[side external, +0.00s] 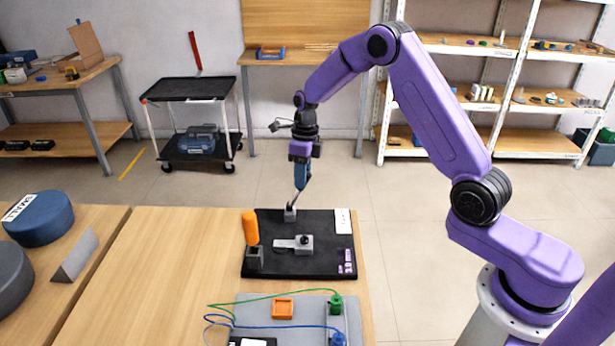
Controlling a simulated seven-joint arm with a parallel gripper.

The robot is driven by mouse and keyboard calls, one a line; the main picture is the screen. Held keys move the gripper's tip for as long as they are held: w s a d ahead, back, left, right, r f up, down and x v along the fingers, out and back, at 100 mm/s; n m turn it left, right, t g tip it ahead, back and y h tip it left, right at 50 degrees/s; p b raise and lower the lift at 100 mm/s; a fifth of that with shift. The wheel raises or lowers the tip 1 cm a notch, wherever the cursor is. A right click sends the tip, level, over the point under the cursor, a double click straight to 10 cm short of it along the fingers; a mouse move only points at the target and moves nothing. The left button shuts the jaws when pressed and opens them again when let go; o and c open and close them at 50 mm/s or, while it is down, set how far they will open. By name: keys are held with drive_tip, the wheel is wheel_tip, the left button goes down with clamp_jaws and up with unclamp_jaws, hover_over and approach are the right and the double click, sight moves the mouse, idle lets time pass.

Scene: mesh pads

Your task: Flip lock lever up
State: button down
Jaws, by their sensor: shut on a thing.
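A black board (325,262) lies on the wooden table and carries several fixtures. At its back edge stands a small grey block (290,215) with a thin grey lever (294,202) rising from it, tilted slightly right. My gripper (299,188) points down from above and is shut on this lever; the fingertips are small and partly blurred into it. A flat grey latch (293,244) with a dark knob lies in the middle. I cannot tell from the picture which one is labelled as the lock.
A white label (343,221) is on the board's back right. In front lies a grey mat (258,321) with green and blue cables and an orange square piece (283,308). Bare table (170,270) lies left of the board. A blue round object (40,218) stands far left.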

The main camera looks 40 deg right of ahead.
drive_tip(key=shift+w+a+r+g+h, duration=0.25)
drive_tip(key=shift+w+a+g+h, duration=0.05)
drive_tip(key=shift+w+h, duration=0.15)
idle(0.3)
drive_tip(key=c, duration=1)
unclamp_jaws()
drive_tip(key=shift+a, duration=0.1)
drive_tip(key=r, duration=0.5)
drive_tip(key=w+r, duration=0.1)
drive_tip(key=r, duration=0.5)
drive_tip(key=d+r, duration=0.1)
drive_tip(key=r, duration=0.5)
drive_tip(key=shift+w+r, duration=0.1)
drive_tip(key=shift+w, duration=0.3)
